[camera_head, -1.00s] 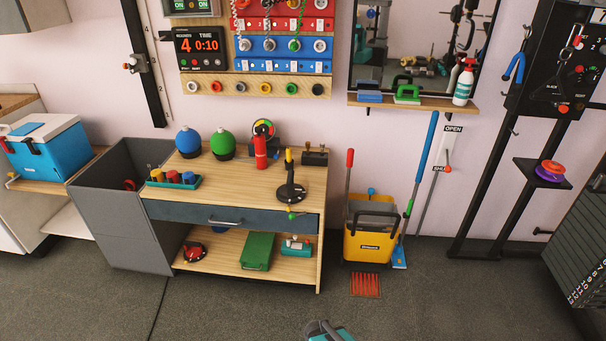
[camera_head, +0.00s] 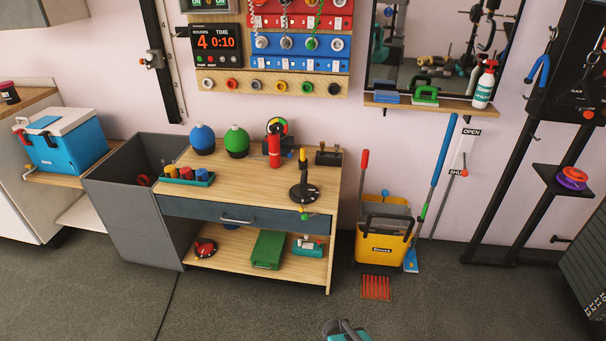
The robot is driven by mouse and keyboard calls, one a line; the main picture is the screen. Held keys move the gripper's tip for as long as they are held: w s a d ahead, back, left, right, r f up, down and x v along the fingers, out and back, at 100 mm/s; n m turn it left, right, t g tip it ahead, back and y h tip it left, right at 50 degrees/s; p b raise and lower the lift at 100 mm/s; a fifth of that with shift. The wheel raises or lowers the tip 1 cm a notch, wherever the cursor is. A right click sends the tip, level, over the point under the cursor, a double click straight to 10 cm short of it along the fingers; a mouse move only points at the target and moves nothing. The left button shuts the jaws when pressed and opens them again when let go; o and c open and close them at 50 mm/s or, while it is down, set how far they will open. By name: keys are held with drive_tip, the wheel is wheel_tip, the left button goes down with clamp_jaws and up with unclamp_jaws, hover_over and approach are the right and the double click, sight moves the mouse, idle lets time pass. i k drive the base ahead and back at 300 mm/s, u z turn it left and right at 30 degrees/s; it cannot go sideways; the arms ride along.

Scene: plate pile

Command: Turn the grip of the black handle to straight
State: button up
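A black panel (camera_head: 549,98) on the rack at the right edge carries a small label that seems to read BLACK. A red-orange knob (camera_head: 588,114) and a blue hook-shaped handle (camera_head: 539,71) show on it. The panel is cut off by the frame edge, so I cannot tell for sure which part is the black handle or how its grip is turned. A grey and teal part of my arm (camera_head: 345,331) shows at the bottom edge, far from the panel. My gripper's fingers are not visible.
A wooden workbench (camera_head: 240,180) with a drawer stands left of centre, beside a grey bin (camera_head: 125,215). A yellow bucket (camera_head: 383,243) stands right of the bench with long-handled tools. A rack shelf (camera_head: 556,181) holds coloured discs.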

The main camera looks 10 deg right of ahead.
sight(304, 191)
drive_tip(key=u, duration=0.05)
drive_tip(key=i, duration=0.95)
drive_tip(key=z, duration=0.05)
